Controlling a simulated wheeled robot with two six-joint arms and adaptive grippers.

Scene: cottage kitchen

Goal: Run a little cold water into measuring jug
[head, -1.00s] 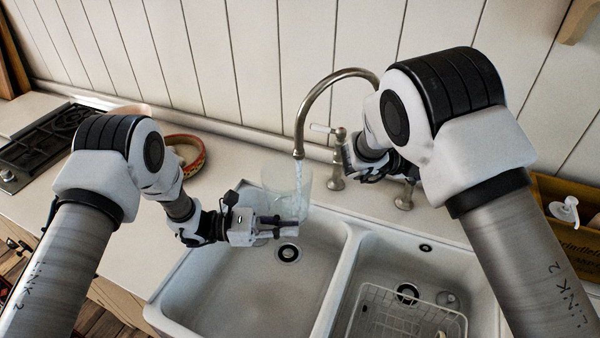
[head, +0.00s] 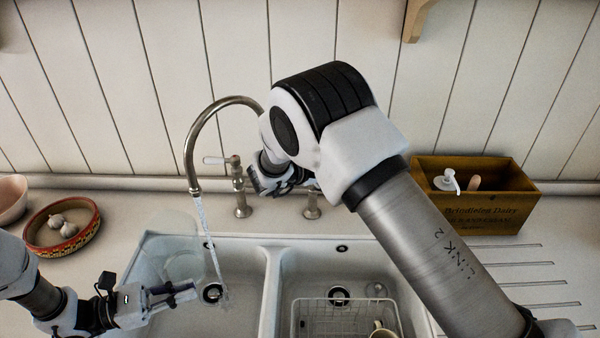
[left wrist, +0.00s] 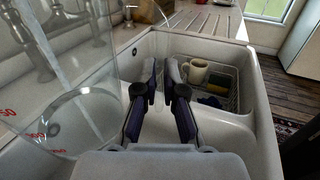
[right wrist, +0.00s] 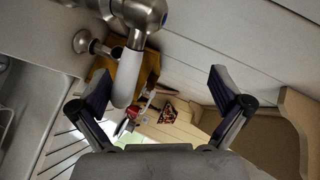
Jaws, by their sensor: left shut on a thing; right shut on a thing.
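The clear measuring jug (head: 182,264) is over the left sink basin. In the left wrist view the jug (left wrist: 70,75) fills the left side, with red marks; its water level is hard to tell. My left gripper (head: 190,291) is shut on the jug, beside it; the clear handle is hard to make out. Water (head: 208,235) runs from the spout (head: 194,188) and passes right of the jug into the basin. My right gripper (right wrist: 160,90) is at the right tap, shut on its white lever (right wrist: 128,77), which bears a blue dot; the head view mostly hides this.
The right basin holds a wire rack (head: 345,318) with a mug (head: 382,331). A patterned bowl (head: 62,228) with garlic stands left of the sink. A wooden box (head: 478,198) stands right. The other tap's white lever (head: 213,160) is behind the spout.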

